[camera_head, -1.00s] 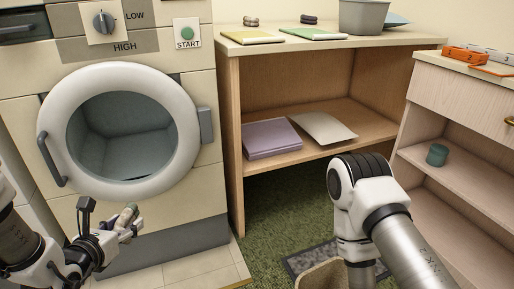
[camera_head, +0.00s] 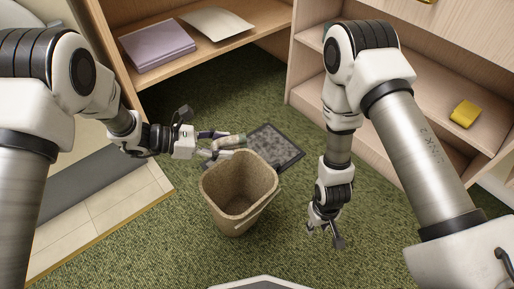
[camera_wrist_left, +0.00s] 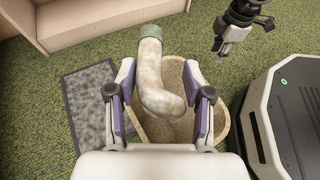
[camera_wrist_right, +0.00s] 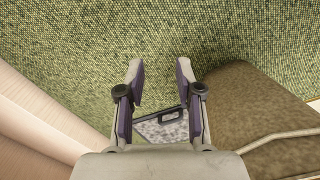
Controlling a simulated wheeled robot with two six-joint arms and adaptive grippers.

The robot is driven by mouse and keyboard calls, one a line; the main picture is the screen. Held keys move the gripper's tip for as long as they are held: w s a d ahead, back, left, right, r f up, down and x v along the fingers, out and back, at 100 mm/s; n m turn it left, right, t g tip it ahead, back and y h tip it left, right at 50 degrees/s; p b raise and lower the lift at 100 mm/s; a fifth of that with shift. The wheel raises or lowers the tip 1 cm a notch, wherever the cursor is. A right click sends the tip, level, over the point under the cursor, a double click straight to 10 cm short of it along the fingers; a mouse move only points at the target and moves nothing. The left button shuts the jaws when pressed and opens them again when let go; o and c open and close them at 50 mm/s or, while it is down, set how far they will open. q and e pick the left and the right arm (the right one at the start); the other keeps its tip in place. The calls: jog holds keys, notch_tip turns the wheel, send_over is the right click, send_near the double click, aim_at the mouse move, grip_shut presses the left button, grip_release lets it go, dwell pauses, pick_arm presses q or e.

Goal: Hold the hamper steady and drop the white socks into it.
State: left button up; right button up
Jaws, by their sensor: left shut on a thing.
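My left gripper (camera_head: 216,146) is shut on one off-white, mottled sock (camera_wrist_left: 158,84) with a green cuff. It is at the hamper's far left rim; in the left wrist view the sock overlaps the hamper's opening. The hamper (camera_head: 233,215) is a tan, open-topped bin standing upright on the green carpet, with a handle at its right side. It also shows in the left wrist view (camera_wrist_left: 229,122) and right wrist view (camera_wrist_right: 255,105). My right gripper (camera_head: 325,235) is open and empty, low to the right of the hamper and apart from it.
A grey mat (camera_head: 278,146) with a dark border lies behind the hamper. A wooden shelf (camera_head: 225,45) with a purple book (camera_head: 157,46) stands behind. A cabinet with a yellow object (camera_head: 465,113) is at right.

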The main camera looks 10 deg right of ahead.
jog(key=w+a+r+n, duration=0.15)
jog(key=w+r, duration=0.35)
jog(key=w, duration=0.7)
jog(key=n, duration=0.4)
send_near(265, 176)
jog(key=shift+y, duration=0.4)
notch_tip(265, 176, down, 10)
jog(key=shift+d+f, duration=0.1)
jog(key=shift+d, duration=0.1)
grip_shut()
